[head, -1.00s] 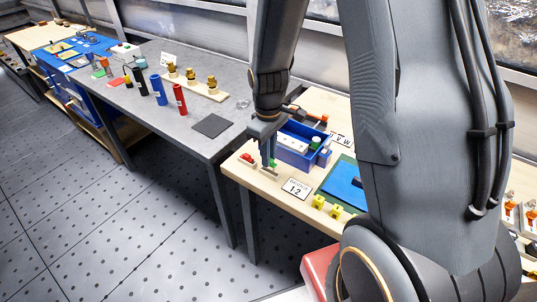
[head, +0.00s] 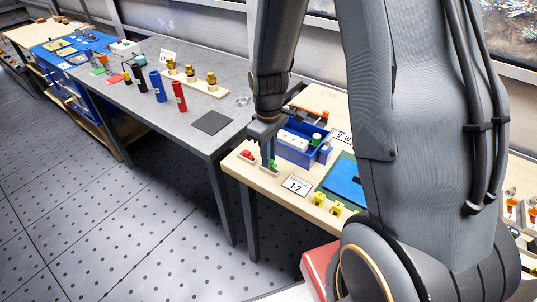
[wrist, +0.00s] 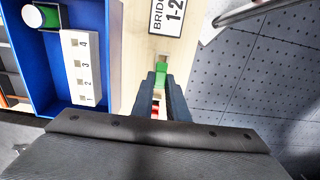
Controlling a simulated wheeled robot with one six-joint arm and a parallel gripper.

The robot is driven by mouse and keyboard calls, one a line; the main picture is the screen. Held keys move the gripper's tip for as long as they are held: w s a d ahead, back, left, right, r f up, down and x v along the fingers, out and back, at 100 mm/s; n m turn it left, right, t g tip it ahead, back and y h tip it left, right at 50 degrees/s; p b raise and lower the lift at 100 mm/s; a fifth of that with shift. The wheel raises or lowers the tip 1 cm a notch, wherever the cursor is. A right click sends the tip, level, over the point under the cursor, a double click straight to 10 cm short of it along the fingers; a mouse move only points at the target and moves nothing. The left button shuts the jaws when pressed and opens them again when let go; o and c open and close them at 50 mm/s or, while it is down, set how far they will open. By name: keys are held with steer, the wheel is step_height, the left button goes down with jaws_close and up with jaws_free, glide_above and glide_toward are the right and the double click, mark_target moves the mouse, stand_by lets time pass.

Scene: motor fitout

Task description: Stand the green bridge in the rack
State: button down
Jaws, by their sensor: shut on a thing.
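My gripper (head: 268,164) points down at the near left part of the light wooden table. It is shut on the green bridge (wrist: 161,72), a small green piece showing between the fingertips in the wrist view. In the head view a bit of its green (head: 274,164) shows beside the fingers. A low pale holder with a red piece (head: 246,155) lies just left of the fingers. Red also shows between the fingers (wrist: 155,110) in the wrist view. Whether the bridge touches anything below is hidden.
A blue bin (head: 308,154) with a numbered white block (wrist: 81,68) stands close behind my gripper. A "1-2" label (head: 297,185) and yellow pieces (head: 319,198) lie to the right. A grey bench (head: 215,100) with cylinders stands at the left.

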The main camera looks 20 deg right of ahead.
steer(key=shift+f, duration=0.6)
steer(key=c, duration=1.7)
jaws_free()
steer(key=shift+o, duration=0.2)
steer(key=shift+r+b, duration=1.15)
steer(key=shift+r, duration=2.75)
